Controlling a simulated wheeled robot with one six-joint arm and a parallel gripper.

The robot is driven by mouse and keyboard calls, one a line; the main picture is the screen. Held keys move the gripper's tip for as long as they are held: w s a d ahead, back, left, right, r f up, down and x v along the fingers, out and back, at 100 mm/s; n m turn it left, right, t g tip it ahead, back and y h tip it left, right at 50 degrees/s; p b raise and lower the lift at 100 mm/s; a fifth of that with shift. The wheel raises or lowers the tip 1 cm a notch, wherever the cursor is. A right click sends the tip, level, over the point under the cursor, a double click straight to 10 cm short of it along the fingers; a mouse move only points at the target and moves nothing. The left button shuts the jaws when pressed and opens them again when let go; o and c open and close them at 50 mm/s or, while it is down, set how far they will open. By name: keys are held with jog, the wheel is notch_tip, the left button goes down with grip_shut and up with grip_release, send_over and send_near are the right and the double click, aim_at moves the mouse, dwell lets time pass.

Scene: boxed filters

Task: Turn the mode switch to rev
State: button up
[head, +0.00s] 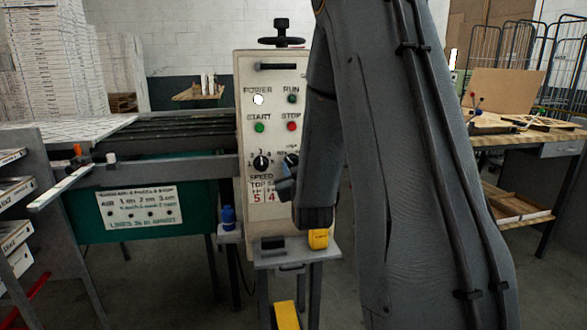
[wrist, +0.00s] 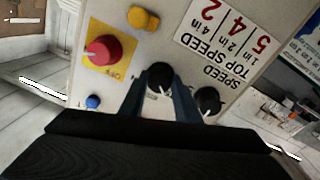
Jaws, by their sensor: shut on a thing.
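The mode switch is a black knob (wrist: 159,76) on the cream control panel (head: 252,95).
The black speed knob (head: 261,163) is close beside the mode switch. A small shelf (head: 297,256) juts out below the panel.

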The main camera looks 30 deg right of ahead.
jog(key=shift+w+d+r, duration=0.1)
jog(key=shift+r, duration=0.1)
jog(key=o, duration=1)
jog(key=shift+o, duration=0.2)
jog(key=shift+f, duration=0.1)
jog(key=b+v, duration=0.1)
jog(key=v, duration=0.6)
jog(key=shift+s, duration=0.35)
jog(key=shift+a, duration=0.2)
